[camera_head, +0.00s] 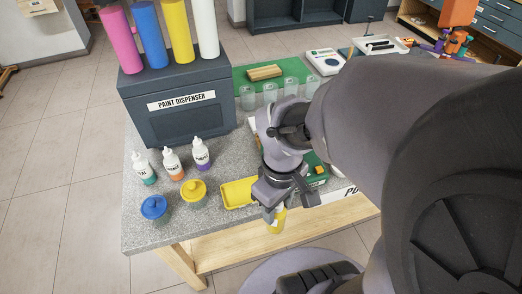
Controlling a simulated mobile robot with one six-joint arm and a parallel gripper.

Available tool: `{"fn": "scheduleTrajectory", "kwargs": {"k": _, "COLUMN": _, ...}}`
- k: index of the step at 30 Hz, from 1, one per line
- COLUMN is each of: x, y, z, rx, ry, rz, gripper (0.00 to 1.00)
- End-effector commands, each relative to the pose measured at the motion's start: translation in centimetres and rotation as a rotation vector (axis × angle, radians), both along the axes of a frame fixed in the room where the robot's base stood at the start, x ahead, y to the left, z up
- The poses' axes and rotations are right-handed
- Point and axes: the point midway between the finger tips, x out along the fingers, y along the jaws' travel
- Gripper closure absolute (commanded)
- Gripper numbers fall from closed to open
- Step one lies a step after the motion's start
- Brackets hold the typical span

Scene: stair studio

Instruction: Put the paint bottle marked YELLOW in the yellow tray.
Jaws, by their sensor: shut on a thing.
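The yellow tray (237,194) lies on the grey speckled table near its front edge, and its right end is partly hidden by my gripper. My gripper (270,206) is just right of the tray and points down. It is shut on a paint bottle (277,224) with yellow in its lower part. The bottle hangs at the table's front edge as seen here, apart from the visible part of the tray. Its upper part is hidden by the jaws, and I cannot read its label.
White bottles with teal (144,168), orange (173,164) and purple (201,155) contents stand left of the tray. A yellow lidded pot (193,190) and a blue one (154,207) stand in front of them. The paint dispenser (177,108) stands behind. Clear cups (269,92) stand farther back.

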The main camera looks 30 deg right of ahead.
Motion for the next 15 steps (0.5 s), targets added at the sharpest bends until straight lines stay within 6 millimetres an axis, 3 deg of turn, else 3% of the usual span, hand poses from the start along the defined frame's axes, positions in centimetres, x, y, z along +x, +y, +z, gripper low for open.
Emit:
{"fn": "scheduleTrajectory", "kwargs": {"k": 1, "x": 1.1, "y": -0.2, "z": 2.1, "rx": 0.001, "ry": 0.001, "rz": 0.003, "gripper": 1.00}}
{"fn": "scheduleTrajectory", "kwargs": {"k": 3, "x": 2.6, "y": -0.5, "z": 2.2, "rx": 0.001, "ry": 0.002, "rz": 0.003, "gripper": 1.00}}
{"fn": "scheduleTrajectory", "kwargs": {"k": 4, "x": 3.1, "y": -0.6, "z": 2.1, "rx": 0.001, "ry": 0.001, "rz": 0.003, "gripper": 1.00}}
{"fn": "scheduleTrajectory", "kwargs": {"k": 6, "x": 6.2, "y": -1.3, "z": 0.0, "rx": -0.003, "ry": -0.011, "rz": 0.004, "gripper": 1.00}}
{"fn": "scheduleTrajectory", "kwargs": {"k": 9, "x": 9.6, "y": -2.1, "z": -0.7, "rx": -0.003, "ry": -0.010, "rz": 0.004, "gripper": 1.00}}
{"fn": "scheduleTrajectory", "kwargs": {"k": 12, "x": 12.1, "y": -2.7, "z": -0.8, "rx": -0.002, "ry": -0.010, "rz": 0.004, "gripper": 1.00}}
{"fn": "scheduleTrajectory", "kwargs": {"k": 15, "x": 13.4, "y": -2.9, "z": -0.9, "rx": -0.002, "ry": -0.009, "rz": 0.004, "gripper": 1.00}}
